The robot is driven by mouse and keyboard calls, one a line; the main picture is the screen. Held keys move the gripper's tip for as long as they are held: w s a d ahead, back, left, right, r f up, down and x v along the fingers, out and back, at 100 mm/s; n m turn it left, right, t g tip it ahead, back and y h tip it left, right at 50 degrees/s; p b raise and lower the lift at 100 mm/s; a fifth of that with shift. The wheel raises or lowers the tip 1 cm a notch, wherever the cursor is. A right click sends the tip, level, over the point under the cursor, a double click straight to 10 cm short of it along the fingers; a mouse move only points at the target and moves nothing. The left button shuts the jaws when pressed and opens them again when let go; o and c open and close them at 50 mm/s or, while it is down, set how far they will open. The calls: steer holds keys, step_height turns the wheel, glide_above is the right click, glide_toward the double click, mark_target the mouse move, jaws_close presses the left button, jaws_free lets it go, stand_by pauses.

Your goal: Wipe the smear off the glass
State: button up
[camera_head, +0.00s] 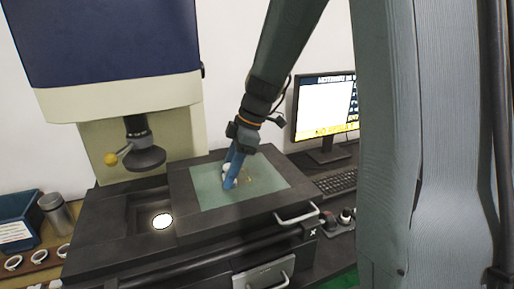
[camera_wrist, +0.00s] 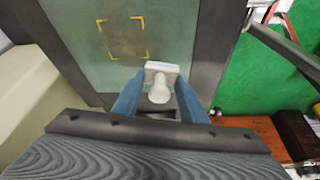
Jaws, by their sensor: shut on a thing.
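The glass (camera_head: 268,176) is a pale green pane set in a dark frame on the machine's stage; it also shows in the wrist view (camera_wrist: 85,70). Yellow corner marks (camera_wrist: 143,22) outline a square on it, with a faint brownish smear (camera_wrist: 122,38) inside. My gripper (camera_head: 231,180) is over the left part of the glass, its blue fingers pointing down. In the wrist view my gripper (camera_wrist: 160,95) is shut on a white wiping pad (camera_wrist: 162,68) with a rounded handle. The pad is beside the marked square, apart from it. I cannot tell whether it touches the glass.
The measuring machine's lens head (camera_head: 145,157) hangs left of the glass. A drawer-like handle (camera_head: 297,214) sticks out at the stage's front. A monitor (camera_head: 325,107) and keyboard (camera_head: 336,182) stand at right. Bearing rings (camera_head: 39,255), a metal jar (camera_head: 55,213) and a blue bin (camera_head: 15,220) are at left.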

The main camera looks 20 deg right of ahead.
steer(key=shift+r+p, duration=1.4)
steer(key=shift+r, duration=1.25)
